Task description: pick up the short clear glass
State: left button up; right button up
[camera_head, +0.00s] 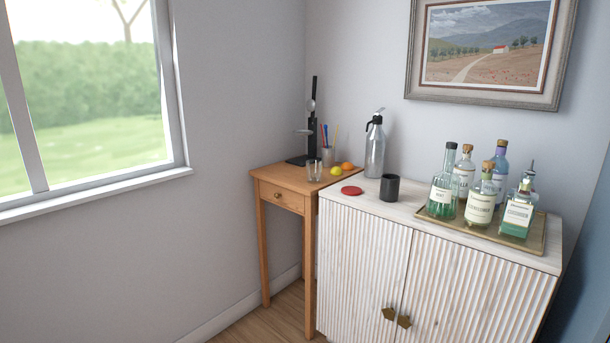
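The short clear glass (314,170) stands upright on the small wooden side table (279,174), near its front right part. It looks empty. Right behind it is a holder (328,156) with several coloured sticks or straws. A yellow lemon-like fruit (336,171) and an orange one (347,166) lie just right of the glass. Neither of my grippers is in view.
A white ribbed cabinet (360,240) stands right of the table, bearing a red disc (352,190), a dark cup (390,188), a siphon bottle (375,148) and a tray (469,227) of several bottles. A black stand (312,135) is behind the glass.

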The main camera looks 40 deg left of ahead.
aim_at(314, 166)
jog(key=i+j+u, duration=0.45)
jog(key=i+u, duration=0.65)
jog(key=k+j, duration=0.05)
